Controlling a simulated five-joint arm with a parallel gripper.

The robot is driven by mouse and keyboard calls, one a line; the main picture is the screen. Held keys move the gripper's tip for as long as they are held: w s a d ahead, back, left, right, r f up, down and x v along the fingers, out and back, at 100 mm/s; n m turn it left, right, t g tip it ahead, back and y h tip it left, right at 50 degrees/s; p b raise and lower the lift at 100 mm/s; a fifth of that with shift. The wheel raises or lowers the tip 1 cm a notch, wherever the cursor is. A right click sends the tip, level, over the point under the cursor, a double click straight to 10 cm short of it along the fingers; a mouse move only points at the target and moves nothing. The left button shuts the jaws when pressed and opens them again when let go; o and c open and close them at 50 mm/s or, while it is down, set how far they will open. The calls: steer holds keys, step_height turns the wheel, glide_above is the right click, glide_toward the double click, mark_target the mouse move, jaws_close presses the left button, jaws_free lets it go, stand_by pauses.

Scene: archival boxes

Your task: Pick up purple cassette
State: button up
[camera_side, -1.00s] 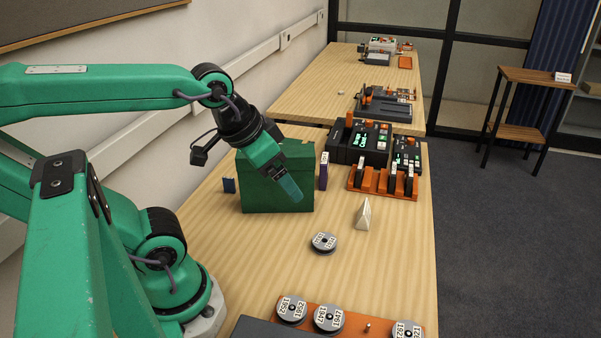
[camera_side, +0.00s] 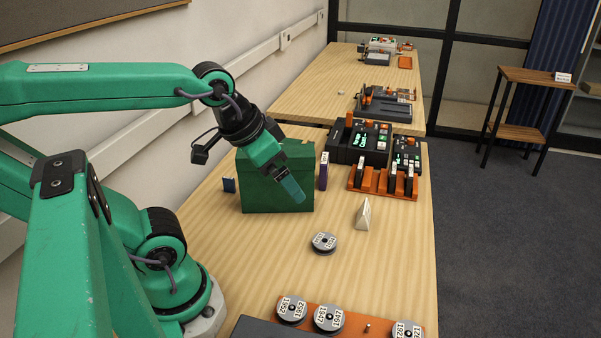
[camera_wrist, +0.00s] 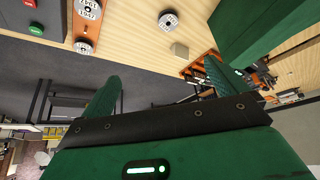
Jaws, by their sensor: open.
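The purple cassette (camera_side: 323,171) stands upright on the table, just right of the green box (camera_side: 276,193) in the side view. I cannot make it out in the wrist view. My gripper (camera_side: 291,188) is in front of the green box's face, to the left of the cassette and apart from it. In the wrist view the two green fingers of my gripper (camera_wrist: 160,85) are spread with nothing between them. The green box fills the upper right of that view.
A grey reel (camera_side: 324,242) and a small pale wedge (camera_side: 363,214) lie on the table in front. An orange rack (camera_side: 384,182) with dark cassettes and a dark device (camera_side: 358,142) stand behind to the right. A blue item (camera_side: 229,185) stands left of the box.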

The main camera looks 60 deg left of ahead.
steer(key=w, duration=0.1)
steer(key=m+g, duration=0.4)
steer(key=m, duration=0.2)
glide_above(325, 158)
steer(key=s+d, duration=0.4)
steer(key=d, duration=0.4)
step_height(325, 158, down, 6)
steer(key=shift+m+g, duration=0.7)
steer(key=shift+g, duration=0.1)
steer(key=w+a+f, duration=0.1)
steer(key=a+f, duration=0.1)
steer(key=w+a+f, duration=0.1)
steer(key=a+f, duration=0.2)
steer(key=w+a+f, duration=0.1)
steer(key=a+f, duration=0.1)
steer(key=f, duration=0.1)
steer(key=shift+w+a+f, duration=0.25)
steer(key=shift+w+a, duration=0.15)
steer(key=shift+a+f, duration=0.2)
steer(key=shift+f, duration=0.1)
steer(key=shift+f, duration=1.3)
steer(key=shift+f, duration=0.1)
